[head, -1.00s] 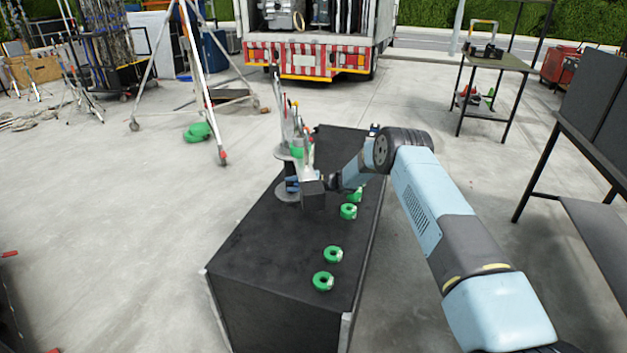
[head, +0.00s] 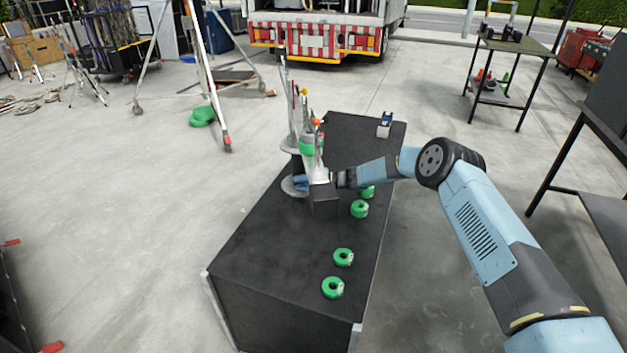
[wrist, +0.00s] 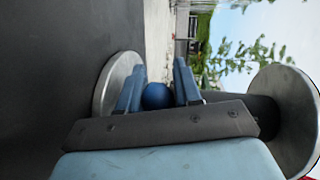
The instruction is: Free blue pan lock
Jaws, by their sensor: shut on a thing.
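The blue pan lock shows in the wrist view as a round blue knob (wrist: 157,96), between the two blue fingers of my gripper (wrist: 158,90). My gripper is shut on it. In the head view my gripper (head: 300,184) is low at the side of an upright metal fixture (head: 291,148) on the black case. The knob itself is hidden there. A round metal disc (wrist: 113,85) stands just left of the fingers in the wrist view, and a larger disc (wrist: 287,110) is at the right.
Several green tape rolls lie on the black case (head: 270,250), including one in the near part (head: 333,287). A tripod (head: 213,75) stands left, a metal table (head: 512,42) right. Floor left of the case is open.

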